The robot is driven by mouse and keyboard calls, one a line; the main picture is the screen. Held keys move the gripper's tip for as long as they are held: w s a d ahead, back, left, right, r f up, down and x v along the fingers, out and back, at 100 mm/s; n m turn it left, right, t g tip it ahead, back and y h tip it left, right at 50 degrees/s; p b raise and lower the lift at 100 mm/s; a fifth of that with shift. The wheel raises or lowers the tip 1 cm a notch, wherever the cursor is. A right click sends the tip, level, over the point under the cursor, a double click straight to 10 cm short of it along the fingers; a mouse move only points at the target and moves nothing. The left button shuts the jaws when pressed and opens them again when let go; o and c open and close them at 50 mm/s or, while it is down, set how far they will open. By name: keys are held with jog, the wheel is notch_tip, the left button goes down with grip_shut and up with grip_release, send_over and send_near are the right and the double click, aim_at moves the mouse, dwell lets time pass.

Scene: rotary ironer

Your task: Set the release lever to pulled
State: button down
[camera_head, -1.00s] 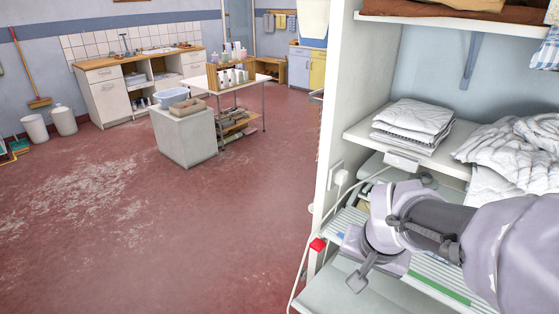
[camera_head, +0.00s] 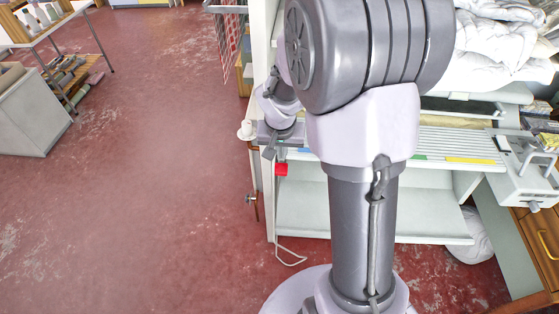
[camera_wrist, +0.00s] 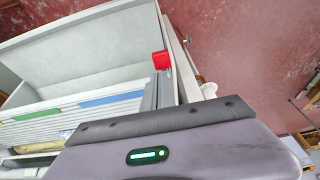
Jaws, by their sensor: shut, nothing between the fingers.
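A small red block (camera_head: 281,169) sits at the front left corner of the white ironer. It looks like the grip of the release lever, but I cannot be sure. In the wrist view the red block (camera_wrist: 161,60) stands just beyond the grey fingers. My gripper (camera_head: 269,154) is shut and empty, right beside the red block. In the wrist view my gripper (camera_wrist: 158,88) points at it; I cannot tell whether they touch. The lever's shaft and pivot are not clearly visible.
A white knob (camera_head: 246,130) and a small metal handle (camera_head: 251,204) stick out from the ironer's left side. Slatted surface with colored strips (camera_head: 455,160) and open shelf (camera_head: 315,205) lie to the right. A cable hangs below. Red floor at left is clear.

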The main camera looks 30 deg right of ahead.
aim_at(282, 169)
jog(key=b+x, duration=0.3)
jog(key=x, duration=0.6)
jog(key=shift+w+f+b, duration=0.1)
jog(key=shift+f+b, duration=0.25)
jog(key=shift+f, duration=0.05)
